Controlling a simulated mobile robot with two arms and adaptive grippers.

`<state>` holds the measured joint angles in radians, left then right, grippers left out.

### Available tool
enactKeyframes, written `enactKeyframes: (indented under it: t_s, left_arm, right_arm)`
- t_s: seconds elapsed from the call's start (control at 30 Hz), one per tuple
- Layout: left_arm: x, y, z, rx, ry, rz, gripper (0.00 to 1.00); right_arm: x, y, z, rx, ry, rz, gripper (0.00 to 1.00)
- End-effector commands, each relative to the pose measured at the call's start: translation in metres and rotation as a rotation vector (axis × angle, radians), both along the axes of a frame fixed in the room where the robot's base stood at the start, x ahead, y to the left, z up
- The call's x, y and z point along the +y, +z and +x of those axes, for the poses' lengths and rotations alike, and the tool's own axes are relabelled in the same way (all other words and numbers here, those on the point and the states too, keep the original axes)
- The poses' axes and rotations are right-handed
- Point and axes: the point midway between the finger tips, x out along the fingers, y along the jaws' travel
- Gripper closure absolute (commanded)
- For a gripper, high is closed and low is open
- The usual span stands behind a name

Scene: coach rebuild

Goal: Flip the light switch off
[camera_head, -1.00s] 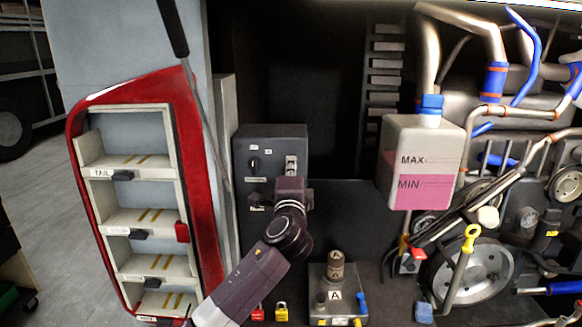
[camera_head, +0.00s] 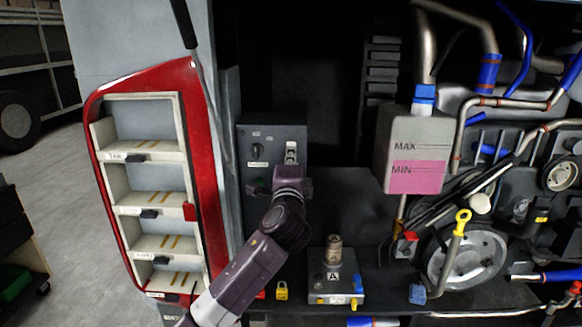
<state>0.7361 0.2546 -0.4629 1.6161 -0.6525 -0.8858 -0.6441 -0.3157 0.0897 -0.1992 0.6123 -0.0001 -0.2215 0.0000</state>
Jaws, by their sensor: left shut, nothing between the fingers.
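A dark grey control box (camera_head: 273,132) stands left of centre in the head view. A white rocker-like switch (camera_head: 291,149) sits on its upper right face; which way it is set is too small to tell. A black knob (camera_head: 257,150) is left of it. My left gripper (camera_head: 289,171) is shut and empty, in front of the box just below the white switch. Its fingertips are largely hidden behind my own wrist, so I cannot tell whether they touch the box. My right gripper is not in view.
A red-framed tail-light housing (camera_head: 203,170) stands left of my arm. A valve block (camera_head: 336,288) marked A and a yellow padlock (camera_head: 282,291) sit below right. A coolant tank (camera_head: 415,150) and engine parts fill the right. A dark gap lies between box and tank.

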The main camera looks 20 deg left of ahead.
Motion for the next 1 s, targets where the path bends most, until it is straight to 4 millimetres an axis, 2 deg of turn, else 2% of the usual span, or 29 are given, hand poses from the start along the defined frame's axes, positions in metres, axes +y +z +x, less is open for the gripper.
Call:
enactKeyframes:
  t_s: [0.17, 0.33, 0.5, 0.7, 1.0]
  left_arm:
    - [-0.007, 0.001, -0.023, -0.001, -0.001, -0.001, 1.00]
    - [-0.015, 0.005, -0.049, -0.002, -0.004, -0.003, 1.00]
    - [-0.019, 0.008, -0.067, 0.000, -0.001, -0.002, 1.00]
    - [-0.021, 0.010, -0.074, 0.001, 0.000, -0.001, 1.00]
    - [-0.021, 0.010, -0.074, 0.001, 0.000, -0.001, 1.00]
  right_arm:
    - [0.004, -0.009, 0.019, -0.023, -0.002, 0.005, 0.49]
    - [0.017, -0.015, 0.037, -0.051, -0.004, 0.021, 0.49]
    - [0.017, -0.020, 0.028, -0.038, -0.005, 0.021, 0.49]
    - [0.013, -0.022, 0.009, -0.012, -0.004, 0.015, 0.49]
    - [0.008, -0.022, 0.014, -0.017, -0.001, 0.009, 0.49]
